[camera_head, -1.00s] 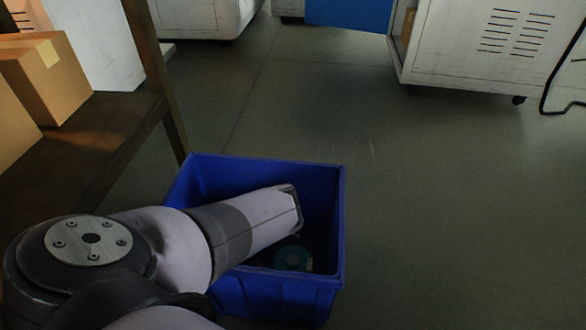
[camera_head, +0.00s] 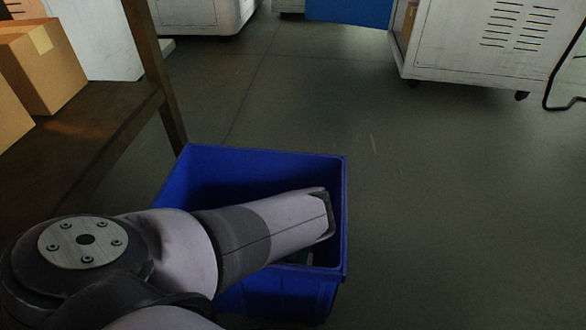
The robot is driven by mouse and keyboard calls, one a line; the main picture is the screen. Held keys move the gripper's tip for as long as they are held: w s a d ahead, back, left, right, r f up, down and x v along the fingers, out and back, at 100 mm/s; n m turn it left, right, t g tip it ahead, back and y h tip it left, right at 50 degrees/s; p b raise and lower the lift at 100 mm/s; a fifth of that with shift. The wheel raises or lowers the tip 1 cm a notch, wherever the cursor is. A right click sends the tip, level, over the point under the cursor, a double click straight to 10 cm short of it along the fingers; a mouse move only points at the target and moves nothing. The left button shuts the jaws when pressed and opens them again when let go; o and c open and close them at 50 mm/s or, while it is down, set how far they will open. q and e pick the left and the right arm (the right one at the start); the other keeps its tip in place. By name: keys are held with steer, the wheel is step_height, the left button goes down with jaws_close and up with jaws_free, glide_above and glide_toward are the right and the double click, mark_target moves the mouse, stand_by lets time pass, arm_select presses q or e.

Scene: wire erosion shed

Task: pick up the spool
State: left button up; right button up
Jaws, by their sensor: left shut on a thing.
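A blue open bin (camera_head: 342,225) stands on the floor at the lower middle. My left arm reaches in from the left over it, and my left gripper (camera_head: 312,250) is down inside the bin, mostly hidden under the arm's pale end. A small part of the dark teal spool (camera_head: 300,258) shows just below the arm, low in the bin. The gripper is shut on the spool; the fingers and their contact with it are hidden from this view. My right gripper is not in view.
A wooden bench (camera_head: 90,125) with cardboard boxes (camera_head: 42,72) stands at the left, its leg close behind the bin. A white wheeled cabinet (camera_head: 465,50) and a black cable (camera_head: 552,80) are at the back right. The floor right of the bin is clear.

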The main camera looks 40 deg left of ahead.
arm_select(q)
steer(key=shift+f, duration=0.1)
steer(key=c, duration=1.2)
steer(key=shift+d, duration=0.1)
steer(key=shift+r, duration=0.2)
